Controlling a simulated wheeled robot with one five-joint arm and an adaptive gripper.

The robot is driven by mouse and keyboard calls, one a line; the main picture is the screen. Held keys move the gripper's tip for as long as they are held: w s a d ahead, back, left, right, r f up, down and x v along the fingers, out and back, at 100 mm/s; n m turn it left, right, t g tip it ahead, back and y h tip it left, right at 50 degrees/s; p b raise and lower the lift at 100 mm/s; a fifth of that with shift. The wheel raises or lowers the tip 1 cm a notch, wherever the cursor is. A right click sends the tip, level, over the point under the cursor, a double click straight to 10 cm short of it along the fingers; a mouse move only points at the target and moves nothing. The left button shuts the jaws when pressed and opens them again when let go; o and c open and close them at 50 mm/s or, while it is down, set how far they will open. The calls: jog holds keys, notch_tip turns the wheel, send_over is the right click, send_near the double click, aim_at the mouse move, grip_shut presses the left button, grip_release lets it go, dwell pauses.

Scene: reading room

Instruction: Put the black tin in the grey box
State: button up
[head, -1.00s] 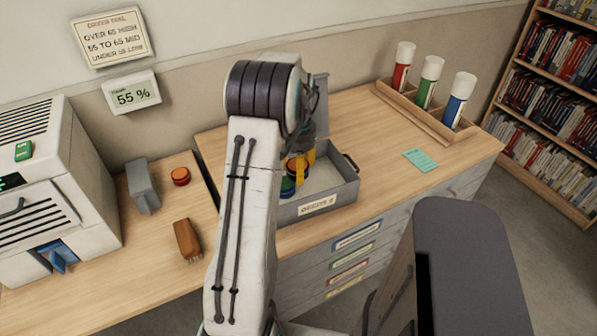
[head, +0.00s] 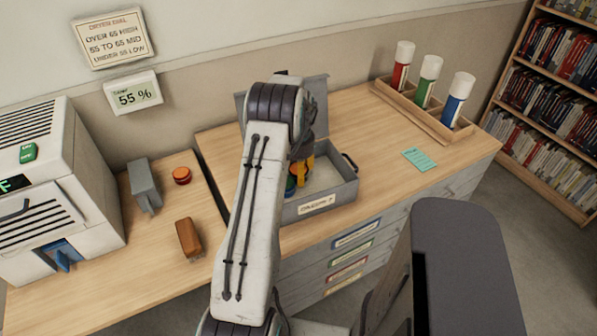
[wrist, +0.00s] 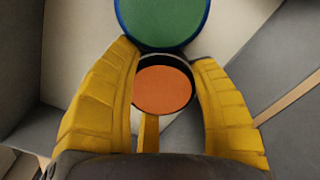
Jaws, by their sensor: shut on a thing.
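The grey box (head: 322,208) stands open on the wooden counter, with a label on its front and its lid raised behind. My gripper (head: 303,175) is down inside it, toward the left part. In the wrist view the yellow fingers of my gripper (wrist: 165,95) are shut on the black tin (wrist: 150,60), which shows a dark rim and an orange top. A blue tin with a green top (wrist: 165,20) is just beyond it, very close or touching; it also shows in the head view (head: 290,186). Whether the black tin rests on the box floor cannot be told.
A round orange-red tin (head: 182,175), a grey block-like holder (head: 144,186) and a brown brush (head: 189,238) are on the left counter by a white machine (head: 60,190). A rack of capped tubes (head: 428,112) and a teal card (head: 419,159) are to the right.

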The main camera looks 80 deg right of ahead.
jog(key=shift+f, duration=0.25)
jog(key=shift+f, duration=0.15)
jog(key=o, duration=1.2)
notch_tip(320, 180, up, 12)
jog(key=shift+r, duration=0.25)
